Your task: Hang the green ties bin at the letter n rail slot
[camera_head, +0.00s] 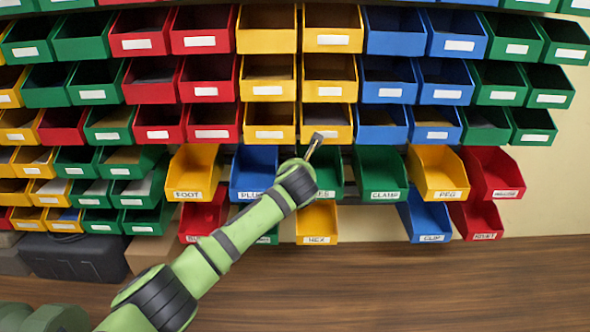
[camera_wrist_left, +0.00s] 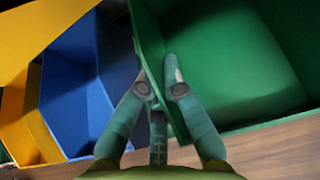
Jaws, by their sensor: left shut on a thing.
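The green ties bin (camera_head: 333,172) hangs in the upper row of labelled bins, and only the end of its label, "ES", shows past my arm. My left gripper (camera_head: 313,150) is at this bin, with its wrist covering the bin's left part. In the left wrist view my left gripper (camera_wrist_left: 160,92) is shut on a side wall of a green bin (camera_wrist_left: 235,60), with one finger on each side. The fingers partly hide the wall. No letter n is legible in either view. My right gripper is not in view.
The green clamp bin (camera_head: 380,170) hangs close on the right and the blue bin (camera_head: 252,170) on the left. Below are the yellow hex bin (camera_head: 317,222) and blue clip bin (camera_head: 425,215), with an empty gap between them. Stacked bins fill the wall above.

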